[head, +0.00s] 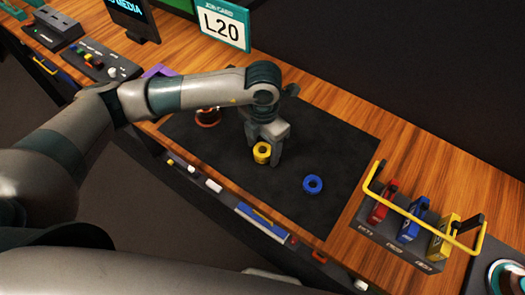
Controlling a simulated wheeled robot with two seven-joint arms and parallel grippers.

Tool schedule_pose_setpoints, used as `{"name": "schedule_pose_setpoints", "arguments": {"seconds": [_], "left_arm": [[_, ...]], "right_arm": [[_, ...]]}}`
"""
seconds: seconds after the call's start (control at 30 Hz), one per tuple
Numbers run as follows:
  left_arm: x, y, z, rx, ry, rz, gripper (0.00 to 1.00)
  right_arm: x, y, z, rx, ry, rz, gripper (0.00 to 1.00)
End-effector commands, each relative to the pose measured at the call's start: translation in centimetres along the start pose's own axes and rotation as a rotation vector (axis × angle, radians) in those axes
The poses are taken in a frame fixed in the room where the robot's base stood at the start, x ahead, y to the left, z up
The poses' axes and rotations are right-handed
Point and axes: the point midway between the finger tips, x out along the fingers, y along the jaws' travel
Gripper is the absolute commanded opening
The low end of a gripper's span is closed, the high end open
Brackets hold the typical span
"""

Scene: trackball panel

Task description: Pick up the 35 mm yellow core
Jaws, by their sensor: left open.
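The yellow core (261,153) is a short ring standing on the dark mat (240,180). My left gripper (264,152) points down over it from above, with its fingers open. The core shows at the fingertips, and one finger stands close to its right side. I cannot tell whether the fingers touch it. My right gripper is out of view.
A blue ring (313,184) lies to the right on the mat, and a reddish-brown ring (208,118) lies to the left, partly behind my arm. A rack with a yellow rail (385,205) holds red, blue and yellow pieces at the right. An L20 sign (222,22) stands at the back.

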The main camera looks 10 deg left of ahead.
Motion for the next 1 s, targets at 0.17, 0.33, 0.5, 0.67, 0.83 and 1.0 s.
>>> {"name": "schedule_pose_setpoints", "arguments": {"seconds": [0.17, 0.33, 0.5, 0.67, 0.83, 1.0], "left_arm": [[0.0, 0.0, 0.0, 0.000, 0.000, 0.000, 0.43], [0.0, 0.0, 0.0, 0.000, 0.000, 0.000, 0.16], [0.0, 0.0, 0.0, 0.000, 0.000, 0.000, 0.16], [-0.2, 0.0, 0.0, 0.000, -0.001, 0.001, 0.16], [-1.3, 0.0, 0.1, 0.001, -0.003, 0.000, 0.16], [-3.7, 0.0, 0.1, 0.002, -0.006, 0.002, 0.16]], "right_arm": [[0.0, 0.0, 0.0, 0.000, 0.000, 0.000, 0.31], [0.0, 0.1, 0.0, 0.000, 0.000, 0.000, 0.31], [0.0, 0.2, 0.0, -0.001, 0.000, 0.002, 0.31], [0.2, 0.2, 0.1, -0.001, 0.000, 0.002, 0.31], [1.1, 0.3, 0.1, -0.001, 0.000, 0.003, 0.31], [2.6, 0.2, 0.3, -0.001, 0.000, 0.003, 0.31]]}}
